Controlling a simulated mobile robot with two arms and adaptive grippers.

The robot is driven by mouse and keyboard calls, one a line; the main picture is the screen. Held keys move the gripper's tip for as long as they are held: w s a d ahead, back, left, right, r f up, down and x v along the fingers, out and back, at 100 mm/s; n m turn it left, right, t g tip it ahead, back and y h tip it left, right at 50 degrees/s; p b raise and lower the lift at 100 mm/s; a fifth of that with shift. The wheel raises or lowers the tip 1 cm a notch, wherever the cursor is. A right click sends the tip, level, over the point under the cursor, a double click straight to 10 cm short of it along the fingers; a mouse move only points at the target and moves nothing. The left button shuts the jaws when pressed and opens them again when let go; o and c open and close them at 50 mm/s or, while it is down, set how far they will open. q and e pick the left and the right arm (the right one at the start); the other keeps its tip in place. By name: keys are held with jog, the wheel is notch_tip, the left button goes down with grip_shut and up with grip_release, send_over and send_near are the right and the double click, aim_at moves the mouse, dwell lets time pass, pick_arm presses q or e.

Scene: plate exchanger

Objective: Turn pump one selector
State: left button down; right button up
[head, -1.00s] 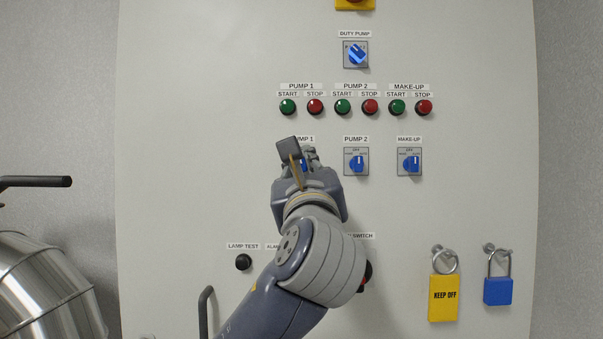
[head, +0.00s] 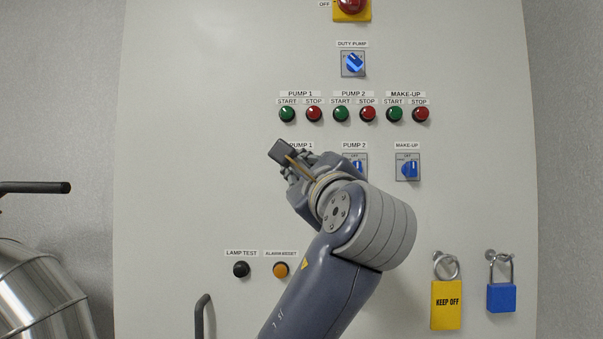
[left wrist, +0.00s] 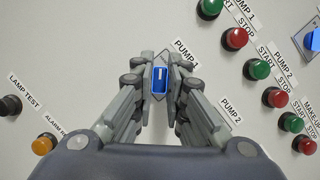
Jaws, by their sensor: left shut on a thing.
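The pump 1 selector's blue knob (left wrist: 160,80) shows in the left wrist view between my left gripper's fingertips (left wrist: 160,68), below the PUMP 1 label (left wrist: 186,53). The fingers press on both sides of the knob. In the head view my left gripper (head: 302,165) is at the panel just under the PUMP 1 label (head: 301,145), tilted to the upper left. It hides the pump 1 selector there, so I cannot read its position. My right gripper is not in view.
The pump 2 selector (head: 359,168) is partly covered by my wrist. The make-up selector (head: 409,170) stands clear to the right. A row of green and red buttons (head: 341,114) is above. Padlocks (head: 446,303) hang lower right; a handle (head: 200,316) sticks out lower left.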

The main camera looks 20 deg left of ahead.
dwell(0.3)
pick_arm(q)
jog(key=c, duration=1.6)
grip_release()
jog(key=v, duration=1.2)
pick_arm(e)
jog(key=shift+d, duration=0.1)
pick_arm(q)
jog(key=shift+r, duration=0.1)
